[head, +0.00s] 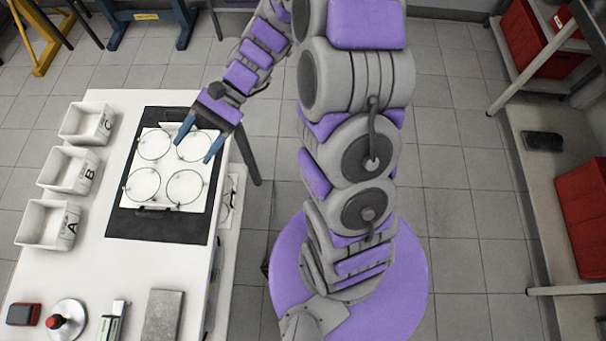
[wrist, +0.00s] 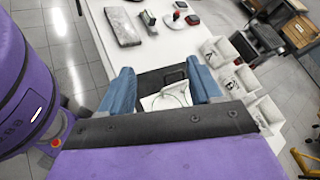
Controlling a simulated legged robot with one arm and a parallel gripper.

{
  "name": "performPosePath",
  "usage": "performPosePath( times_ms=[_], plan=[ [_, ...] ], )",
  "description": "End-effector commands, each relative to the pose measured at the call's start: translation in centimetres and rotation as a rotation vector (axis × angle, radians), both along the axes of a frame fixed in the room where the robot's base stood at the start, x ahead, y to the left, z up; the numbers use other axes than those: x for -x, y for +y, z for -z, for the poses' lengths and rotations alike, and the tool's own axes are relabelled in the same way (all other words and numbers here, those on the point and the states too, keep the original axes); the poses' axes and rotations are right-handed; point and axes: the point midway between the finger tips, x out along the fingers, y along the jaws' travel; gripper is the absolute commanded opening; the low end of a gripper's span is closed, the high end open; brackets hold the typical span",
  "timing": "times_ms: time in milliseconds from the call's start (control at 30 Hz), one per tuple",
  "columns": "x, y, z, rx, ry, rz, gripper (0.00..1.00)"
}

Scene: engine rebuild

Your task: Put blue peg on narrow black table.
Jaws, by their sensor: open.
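My gripper (head: 193,151) has two blue fingers spread apart, with nothing between them. It hangs over a white square plate (head: 167,205) with several ring outlines, which lies on a black mat (head: 185,231) on the white table. In the wrist view my gripper (wrist: 159,66) also shows open, with part of the mat and plate beyond its fingers. I cannot make out a blue peg in either view. A dark table (wrist: 255,37) stands at the top right of the wrist view; I cannot tell whether it is the narrow black table.
White bins A (head: 40,240), B (head: 55,182) and C (head: 75,136) line the left side of the white table (head: 105,265). A grey block (head: 162,316) and small tools lie near its front. Shelves with red bins (head: 535,45) stand at right.

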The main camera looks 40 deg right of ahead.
Motion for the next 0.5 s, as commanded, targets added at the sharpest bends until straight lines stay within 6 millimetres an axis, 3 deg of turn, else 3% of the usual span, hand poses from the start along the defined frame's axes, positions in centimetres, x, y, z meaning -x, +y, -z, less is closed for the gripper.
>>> performPosePath(
  times_ms=[267,500],
  plan=[
    [7.6,-0.3,-2.7,0.222,-0.172,-0.253,0.64],
    [13.3,-2.7,-4.0,0.422,-0.315,-0.44,0.64]
  ],
)
